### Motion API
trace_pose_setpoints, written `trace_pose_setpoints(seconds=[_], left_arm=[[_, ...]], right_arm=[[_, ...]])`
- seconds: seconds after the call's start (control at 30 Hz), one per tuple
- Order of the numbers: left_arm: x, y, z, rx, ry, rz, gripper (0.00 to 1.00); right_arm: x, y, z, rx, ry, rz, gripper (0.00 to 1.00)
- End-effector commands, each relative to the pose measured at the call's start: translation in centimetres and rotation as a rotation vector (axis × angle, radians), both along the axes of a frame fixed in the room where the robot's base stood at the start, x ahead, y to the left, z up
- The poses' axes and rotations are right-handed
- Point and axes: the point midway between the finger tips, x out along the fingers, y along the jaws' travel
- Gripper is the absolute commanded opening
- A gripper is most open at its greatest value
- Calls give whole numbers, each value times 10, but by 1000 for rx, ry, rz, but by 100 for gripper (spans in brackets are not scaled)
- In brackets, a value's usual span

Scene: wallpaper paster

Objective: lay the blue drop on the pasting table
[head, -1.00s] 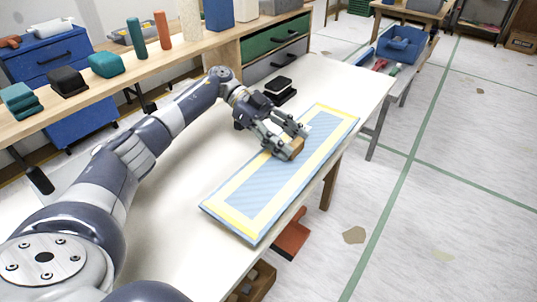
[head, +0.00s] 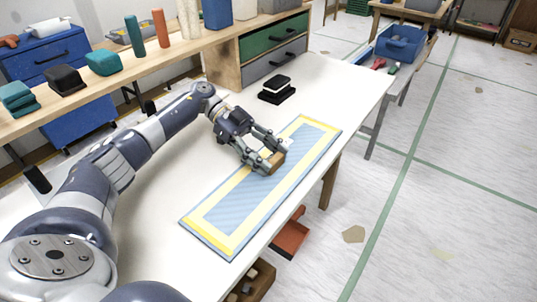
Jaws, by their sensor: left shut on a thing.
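The blue drop (head: 240,211) is a long pale-blue sheet with a yellow band inside its border. It appears flat on or just above the white pasting table (head: 325,83), slanting beside the table's right edge; I cannot tell whether it touches everywhere. My left gripper (head: 268,160) is over the drop's middle, shut on a small tan block (head: 275,162). The block sits at the drop's surface; the fingers hide part of it and of the sheet. My right gripper is not in view.
A black block with a pale band (head: 276,89) stands on the table behind the gripper. A wooden shelf (head: 160,62) with rolls and teal and black blocks runs along the back. A blue bin (head: 401,44) stands on the bench beyond.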

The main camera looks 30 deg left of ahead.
Motion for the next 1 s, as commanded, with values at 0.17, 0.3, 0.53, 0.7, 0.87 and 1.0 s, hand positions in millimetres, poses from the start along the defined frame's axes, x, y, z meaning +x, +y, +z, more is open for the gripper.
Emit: trace_pose_setpoints(seconds=[0.17,0.3,0.53,0.7,0.87,1.0], left_arm=[[0,0,-1,0,1,0,70],[0,0,-1,0,1,0,70],[1,2,4,1,0,1,70],[3,26,13,1,-1,4,70],[5,49,23,0,-2,5,70],[6,61,28,2,0,2,70]], right_arm=[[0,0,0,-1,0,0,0],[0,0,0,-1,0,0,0],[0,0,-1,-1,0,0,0],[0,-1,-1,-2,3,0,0],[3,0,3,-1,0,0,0],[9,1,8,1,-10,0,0]])
